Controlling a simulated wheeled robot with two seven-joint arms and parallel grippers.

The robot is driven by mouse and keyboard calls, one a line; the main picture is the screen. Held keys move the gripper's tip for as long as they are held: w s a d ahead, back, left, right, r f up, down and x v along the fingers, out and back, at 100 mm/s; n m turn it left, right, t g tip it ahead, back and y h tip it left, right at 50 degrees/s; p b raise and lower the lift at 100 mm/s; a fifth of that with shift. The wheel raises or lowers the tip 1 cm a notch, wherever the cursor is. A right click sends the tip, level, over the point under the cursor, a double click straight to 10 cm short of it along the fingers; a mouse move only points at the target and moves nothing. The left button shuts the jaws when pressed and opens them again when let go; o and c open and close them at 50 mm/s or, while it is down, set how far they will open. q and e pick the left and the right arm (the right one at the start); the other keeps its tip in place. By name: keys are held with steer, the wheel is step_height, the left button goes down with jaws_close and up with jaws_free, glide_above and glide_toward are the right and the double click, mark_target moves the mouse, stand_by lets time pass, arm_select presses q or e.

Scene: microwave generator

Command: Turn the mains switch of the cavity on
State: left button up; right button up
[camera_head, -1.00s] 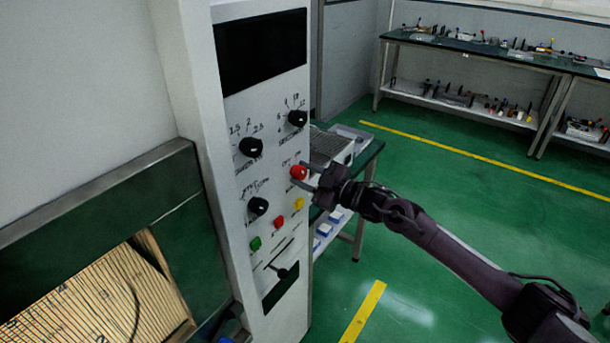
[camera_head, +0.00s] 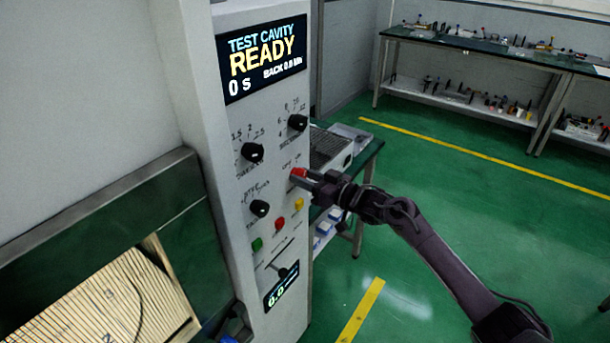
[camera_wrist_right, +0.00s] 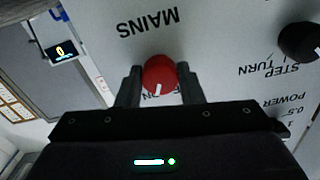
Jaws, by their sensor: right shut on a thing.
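The mains switch is a red round knob (camera_head: 298,173) with a white pointer line, on the front panel of the cavity cabinet (camera_head: 270,200). In the right wrist view the red knob (camera_wrist_right: 159,75) sits between the two fingers, beside the upside-down word MAINS. My right gripper (camera_head: 304,175) is shut on the knob, its fingers on either side; it also shows in the wrist view (camera_wrist_right: 160,85). The upper display (camera_head: 262,58) is lit and reads TEST CAVITY READY, 0 S. A small lower display (camera_head: 282,285) is lit too. My left gripper is not in view.
Black knobs (camera_head: 252,152), a yellow button (camera_head: 298,204), a red button (camera_head: 279,223) and a green button (camera_head: 257,244) are close around the mains knob. A side table (camera_head: 368,160) stands behind the cabinet.

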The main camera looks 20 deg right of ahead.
steer(key=shift+m, duration=0.6)
steer(key=o, duration=1)
steer(key=b+v, duration=0.2)
steer(key=v, duration=0.6)
steer(key=shift+f, duration=0.1)
